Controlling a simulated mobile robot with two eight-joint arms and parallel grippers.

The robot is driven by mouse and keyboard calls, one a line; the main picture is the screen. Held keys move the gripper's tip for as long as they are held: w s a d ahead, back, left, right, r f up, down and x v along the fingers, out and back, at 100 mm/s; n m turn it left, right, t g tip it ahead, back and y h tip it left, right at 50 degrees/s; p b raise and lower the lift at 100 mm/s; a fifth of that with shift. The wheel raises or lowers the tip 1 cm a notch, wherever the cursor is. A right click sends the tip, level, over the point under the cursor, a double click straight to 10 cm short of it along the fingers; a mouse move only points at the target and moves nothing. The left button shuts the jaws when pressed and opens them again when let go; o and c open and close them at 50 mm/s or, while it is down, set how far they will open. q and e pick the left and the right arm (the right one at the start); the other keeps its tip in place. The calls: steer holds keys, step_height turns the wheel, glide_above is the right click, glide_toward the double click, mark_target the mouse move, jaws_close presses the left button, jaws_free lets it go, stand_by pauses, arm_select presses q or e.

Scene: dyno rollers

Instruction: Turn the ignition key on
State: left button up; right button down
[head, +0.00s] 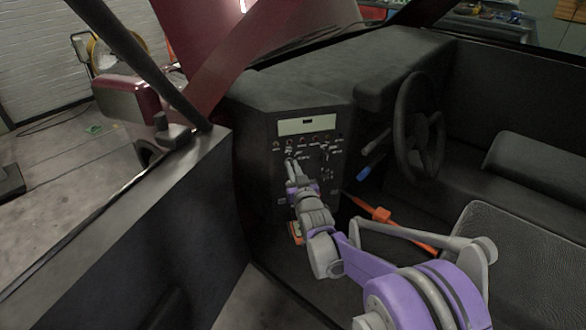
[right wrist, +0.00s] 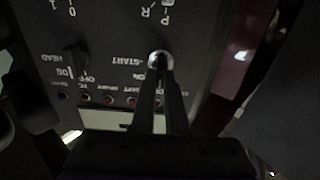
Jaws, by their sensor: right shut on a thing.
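The ignition switch (right wrist: 158,55) is a round silver lock on the dark dashboard panel (head: 262,165), with "START" and "ON" lettering beside it in the right wrist view, where the picture is upside down. My right gripper (head: 290,163) reaches to the upper left part of the panel. In the right wrist view its two fingers (right wrist: 162,72) are close together at the lock, shut on the key. The key itself is mostly hidden between the fingertips, so its turn angle is hard to tell. My left gripper is not in view.
The panel carries a row of small coloured lamps (right wrist: 108,100), and a selector switch (right wrist: 75,58) sits beside the lock. A black steering wheel (head: 418,125) stands right of the panel. An orange bar (head: 378,214) crosses below it. The door (head: 140,235) bounds the left side.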

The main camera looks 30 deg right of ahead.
stand_by(0.4)
steer(key=m+p, duration=0.1)
steer(key=m, duration=0.2)
steer(key=m+p, duration=0.1)
steer(key=m, duration=0.1)
steer(key=m+p, duration=0.1)
steer(key=m, duration=0.2)
steer(key=shift+d+f+m, duration=0.15)
steer(key=shift+d+m, duration=0.15)
stand_by(0.3)
steer(key=c, duration=0.9)
jaws_free()
steer(key=shift+s, duration=0.2)
